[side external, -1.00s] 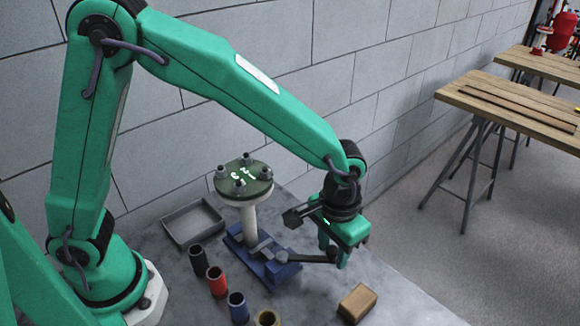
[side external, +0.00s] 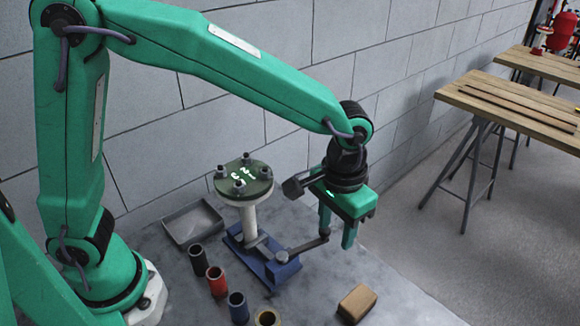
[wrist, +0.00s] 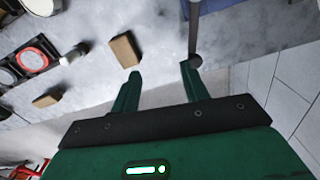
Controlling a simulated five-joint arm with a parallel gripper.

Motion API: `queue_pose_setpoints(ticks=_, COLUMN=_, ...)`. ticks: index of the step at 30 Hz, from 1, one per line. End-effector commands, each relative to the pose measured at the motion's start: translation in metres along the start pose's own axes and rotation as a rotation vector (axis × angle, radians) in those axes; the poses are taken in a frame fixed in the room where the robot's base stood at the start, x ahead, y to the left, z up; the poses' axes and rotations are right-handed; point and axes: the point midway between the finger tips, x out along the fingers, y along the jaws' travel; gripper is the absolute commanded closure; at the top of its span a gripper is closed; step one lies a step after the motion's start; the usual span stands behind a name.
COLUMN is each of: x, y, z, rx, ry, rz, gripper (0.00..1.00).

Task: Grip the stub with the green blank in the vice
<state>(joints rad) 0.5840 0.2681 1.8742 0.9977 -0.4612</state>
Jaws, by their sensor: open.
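The green blank (side external: 243,180), a round disc with several bolts, sits on top of the pale stub (side external: 249,222). The stub stands upright in the blue vice (side external: 283,270); I cannot tell how tightly the jaws hold it. The dark vice handle (side external: 306,247) reaches right from the vice, its knobbed end beside my gripper's left finger. My gripper (side external: 336,238) points down, open, to the right of the vice. In the wrist view the gap of my gripper (wrist: 161,72) is empty and the handle's end (wrist: 195,60) is close by the right fingertip; I cannot tell whether they touch.
A grey tray (side external: 193,222) lies left of the vice by the wall. Black (side external: 198,260), red (side external: 217,282) and blue (side external: 238,306) cylinders and a brass-coloured ring (side external: 267,318) stand in front. A brown block (side external: 357,303) lies at front right, near the table edge.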

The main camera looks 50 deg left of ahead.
Motion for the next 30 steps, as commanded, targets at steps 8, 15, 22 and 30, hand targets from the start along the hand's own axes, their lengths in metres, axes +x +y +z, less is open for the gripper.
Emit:
queue_pose_setpoints(ticks=8, x=-0.015, y=0.0, z=0.0, rx=-0.001, ry=-0.001, rz=0.0, gripper=0.55)
queue_pose_setpoints(ticks=15, x=-0.015, y=-0.001, z=0.0, rx=-0.001, ry=-0.001, rz=-0.001, gripper=0.55)
queue_pose_setpoints(ticks=22, x=-0.022, y=-0.009, z=0.0, rx=-0.009, ry=0.017, rz=0.008, gripper=0.55)
queue_pose_setpoints(ticks=30, x=-0.053, y=-0.051, z=0.004, rx=-0.044, ry=0.107, rz=0.042, gripper=0.55)
